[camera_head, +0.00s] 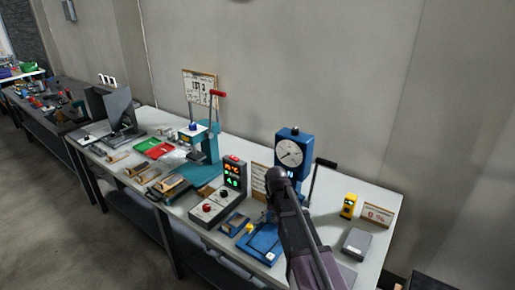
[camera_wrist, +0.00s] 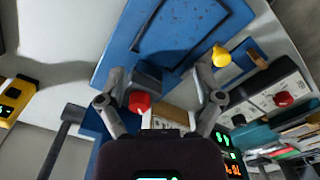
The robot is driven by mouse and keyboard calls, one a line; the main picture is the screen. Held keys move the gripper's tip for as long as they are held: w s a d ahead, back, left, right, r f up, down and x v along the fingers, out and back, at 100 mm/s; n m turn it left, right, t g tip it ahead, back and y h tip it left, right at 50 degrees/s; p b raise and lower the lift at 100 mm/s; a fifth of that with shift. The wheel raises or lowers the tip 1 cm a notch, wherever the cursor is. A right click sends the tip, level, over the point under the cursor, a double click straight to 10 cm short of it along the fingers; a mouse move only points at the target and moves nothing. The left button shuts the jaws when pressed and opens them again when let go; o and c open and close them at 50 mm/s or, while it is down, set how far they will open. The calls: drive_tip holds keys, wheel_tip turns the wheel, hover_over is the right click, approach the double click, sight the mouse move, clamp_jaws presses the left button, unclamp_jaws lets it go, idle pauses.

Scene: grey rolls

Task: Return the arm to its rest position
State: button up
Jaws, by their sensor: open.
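My gripper (camera_wrist: 167,78) is open in the wrist view, with its two fingers spread over the blue base plate (camera_wrist: 185,30). No object is held between them. A red round knob (camera_wrist: 139,102) shows close to the left finger; I cannot tell whether they touch. In the head view my dark arm reaches up from the bottom edge, in front of the blue gauge press (camera_head: 291,150) and beside its blue base (camera_head: 262,243). The gripper itself is not clear there.
A control box (camera_head: 218,206) with a lit display stands left of the arm. A teal press (camera_head: 207,160) stands further left. A yellow device (camera_head: 348,206) and a grey box (camera_head: 356,243) are on the right. The wall is behind the bench; open floor lies front left.

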drive_tip(key=s+d, duration=0.3)
drive_tip(key=s, duration=0.5)
drive_tip(key=s+d, duration=0.4)
drive_tip(key=s, duration=0.4)
drive_tip(key=shift+s, duration=0.1)
drive_tip(key=shift+c, duration=0.3)
